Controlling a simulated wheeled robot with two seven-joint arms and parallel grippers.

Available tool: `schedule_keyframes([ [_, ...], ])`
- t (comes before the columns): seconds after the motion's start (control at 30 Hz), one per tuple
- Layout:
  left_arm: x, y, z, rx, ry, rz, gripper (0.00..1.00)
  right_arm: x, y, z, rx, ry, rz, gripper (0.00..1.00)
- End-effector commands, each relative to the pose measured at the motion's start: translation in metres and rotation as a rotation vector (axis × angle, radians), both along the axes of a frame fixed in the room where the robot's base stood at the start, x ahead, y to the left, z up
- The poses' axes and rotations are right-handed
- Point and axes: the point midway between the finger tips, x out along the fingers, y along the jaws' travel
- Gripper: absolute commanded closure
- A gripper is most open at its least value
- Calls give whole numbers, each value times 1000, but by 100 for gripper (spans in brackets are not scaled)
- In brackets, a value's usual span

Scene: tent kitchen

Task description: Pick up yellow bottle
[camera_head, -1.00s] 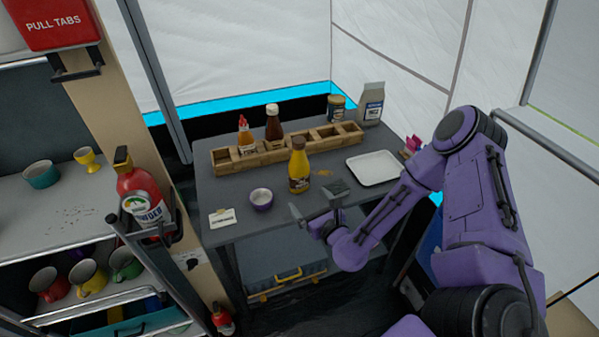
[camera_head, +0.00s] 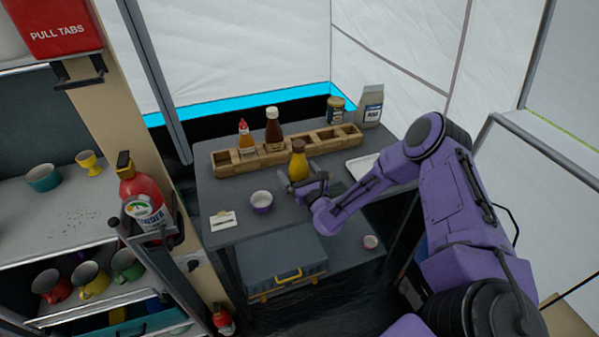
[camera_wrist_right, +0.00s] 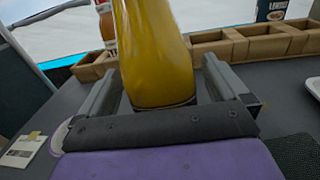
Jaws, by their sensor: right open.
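The yellow bottle (camera_head: 298,163) stands upright on the grey table (camera_head: 330,212), in front of the wooden condiment box. My right gripper (camera_head: 300,184) is at the bottle, low on its front side, and hides its lower part in the head view. In the right wrist view the yellow bottle (camera_wrist_right: 155,55) fills the middle, between the two open fingers of my right gripper (camera_wrist_right: 162,90). A gap shows beside the right finger; whether the left finger touches cannot be told. My left gripper is not in view.
The wooden box (camera_head: 240,160) holds a red-capped bottle (camera_head: 245,138) and a brown bottle (camera_head: 273,128). A purple-and-white cup (camera_head: 261,201) and a small card (camera_head: 222,220) are left of the gripper. A white tray (camera_head: 360,165) lies right, partly behind my arm.

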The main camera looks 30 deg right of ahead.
Motion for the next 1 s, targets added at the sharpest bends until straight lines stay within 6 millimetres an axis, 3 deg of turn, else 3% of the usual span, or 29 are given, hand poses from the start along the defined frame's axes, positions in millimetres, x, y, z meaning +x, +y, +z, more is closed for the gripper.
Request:
schedule_keyframes([
  [0.03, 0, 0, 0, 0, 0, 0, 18, 0, 0, 0, 0, 0, 0, 0],
  [0.27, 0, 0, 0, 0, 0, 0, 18, 0, 0, 0, -1, 0, -1, 74],
  [0.53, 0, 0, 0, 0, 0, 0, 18, 0, -1, 3, 0, -2, -2, 74],
  [0.67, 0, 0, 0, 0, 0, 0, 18, 0, -1, 15, 0, -4, -3, 74],
  [0.77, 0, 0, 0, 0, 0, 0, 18, 0, -1, 35, 2, -7, -3, 74],
  [1.0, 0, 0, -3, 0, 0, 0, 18, -39, 23, 88, 6, -7, -1, 74],
])
